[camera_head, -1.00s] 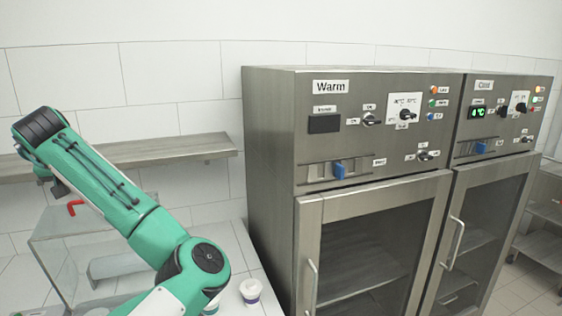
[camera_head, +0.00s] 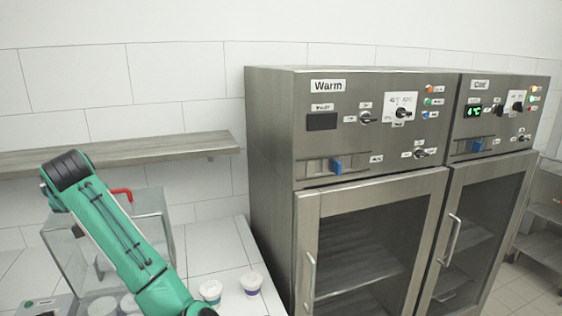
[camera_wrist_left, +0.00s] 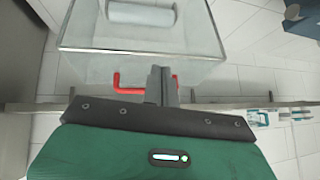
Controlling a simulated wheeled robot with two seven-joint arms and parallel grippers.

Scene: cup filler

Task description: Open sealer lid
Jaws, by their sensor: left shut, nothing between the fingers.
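The sealer is a clear box (camera_head: 60,246) on the white counter at the left of the head view. Its red handle (camera_head: 122,194) shows just right of my left arm, near the box's top. The lid appears tilted up, but my arm hides much of it. In the left wrist view, my left gripper (camera_wrist_left: 160,78) is shut and empty, and its fingers cross the middle of the red handle (camera_wrist_left: 128,90). The clear panel (camera_wrist_left: 120,38) lies beyond them. I cannot tell whether the fingers touch the handle. My right gripper is out of view.
Two white lidded cups, one with a blue band (camera_head: 210,292) and one with a purple band (camera_head: 251,285), stand beside my left forearm. A wall shelf (camera_head: 190,147) runs behind it. The tall Warm cabinet (camera_head: 275,170) bounds the counter at the right.

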